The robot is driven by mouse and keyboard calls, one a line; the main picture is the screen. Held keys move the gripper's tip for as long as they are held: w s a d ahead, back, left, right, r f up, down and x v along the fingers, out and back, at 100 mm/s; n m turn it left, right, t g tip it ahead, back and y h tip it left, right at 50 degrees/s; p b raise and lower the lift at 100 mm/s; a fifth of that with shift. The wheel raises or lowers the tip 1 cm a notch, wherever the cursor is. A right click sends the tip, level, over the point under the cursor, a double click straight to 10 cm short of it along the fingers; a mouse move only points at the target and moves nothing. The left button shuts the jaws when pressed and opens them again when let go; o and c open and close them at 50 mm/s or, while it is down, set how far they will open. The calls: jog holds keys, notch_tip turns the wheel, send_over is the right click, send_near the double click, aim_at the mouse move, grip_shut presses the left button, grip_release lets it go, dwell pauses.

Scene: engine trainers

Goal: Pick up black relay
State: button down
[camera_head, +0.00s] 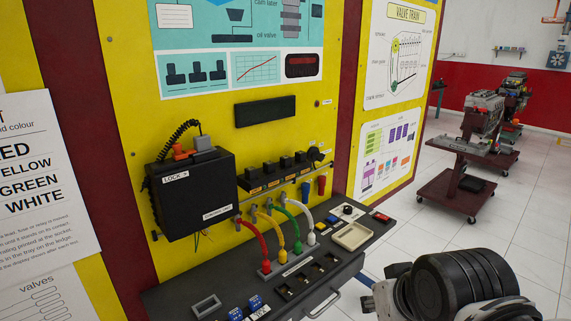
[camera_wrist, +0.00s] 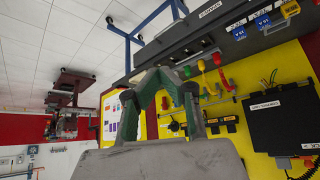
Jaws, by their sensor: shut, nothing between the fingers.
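Several small black blocks that look like relays (camera_head: 269,167) stand in a row on a black strip on the yellow panel, with yellow labels below them. I cannot tell which one is the black relay of the task. Dark blocks with yellow labels also show in the wrist view (camera_wrist: 230,120), right of my fingers. My gripper (camera_wrist: 158,76) has green-and-grey fingers that meet at the tips, with nothing between them. It is apart from the relays. In the head view my arm covers the lower right, and the fingertips are not seen there.
A black lock box (camera_head: 192,192) juts from the panel left of the relays. Red, yellow, green and white leads (camera_head: 283,228) arch down to the dark ledge (camera_head: 180,295). Open floor lies to the right.

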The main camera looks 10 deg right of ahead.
jog(key=c, duration=2.4)
grip_release()
jog(key=o, duration=1)
jog(key=shift+r, duration=0.1)
